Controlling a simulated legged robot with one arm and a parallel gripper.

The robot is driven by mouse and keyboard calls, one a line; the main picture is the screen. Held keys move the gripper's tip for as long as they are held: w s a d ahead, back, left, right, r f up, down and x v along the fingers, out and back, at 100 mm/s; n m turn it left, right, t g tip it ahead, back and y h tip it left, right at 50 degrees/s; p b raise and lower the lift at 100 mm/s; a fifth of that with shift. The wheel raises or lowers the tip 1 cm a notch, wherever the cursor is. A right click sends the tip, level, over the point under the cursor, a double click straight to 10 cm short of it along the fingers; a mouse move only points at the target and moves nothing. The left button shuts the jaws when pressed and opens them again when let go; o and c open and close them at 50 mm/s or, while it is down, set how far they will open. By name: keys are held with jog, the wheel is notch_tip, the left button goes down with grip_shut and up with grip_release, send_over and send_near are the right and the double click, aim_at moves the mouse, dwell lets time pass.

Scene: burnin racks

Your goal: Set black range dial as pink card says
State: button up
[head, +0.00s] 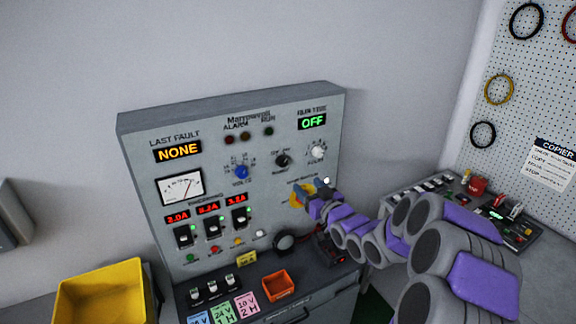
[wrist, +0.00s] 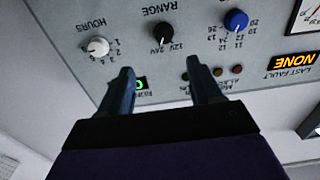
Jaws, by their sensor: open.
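The black range dial (head: 283,160) is on the grey panel, between the blue volts dial (head: 241,172) and the white hours dial (head: 317,153). In the wrist view the panel is upside down, and the black dial (wrist: 163,33) shows beyond my fingertips, with 12V and 24V marks. I cannot tell surely which mark it points at. The pink card (head: 247,305) lies at the front left of the console and seems to read 10 V, 2 H. My gripper (head: 322,185) is open and empty, below and right of the black dial; its fingers (wrist: 159,68) are apart from it.
A yellow bin (head: 100,295) stands at the left and an orange tray (head: 278,286) on the console ledge. Green (head: 222,314) and blue cards lie beside the pink one. Switches (head: 212,228) and buttons fill the lower panel. Another console (head: 480,205) is at the right.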

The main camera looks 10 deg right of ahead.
aim_at(284, 164)
jog(key=x, duration=1.2)
jog(key=shift+a+f, duration=0.1)
jog(key=shift+a, duration=0.25)
jog(key=shift+w, duration=0.8)
jog(key=shift+w+a, duration=0.1)
jog(key=shift+a, duration=0.35)
jog(key=shift+c, duration=0.5)
jog(key=shift+d, duration=0.15)
jog(key=c, duration=0.9)
jog(key=shift+c, duration=0.2)
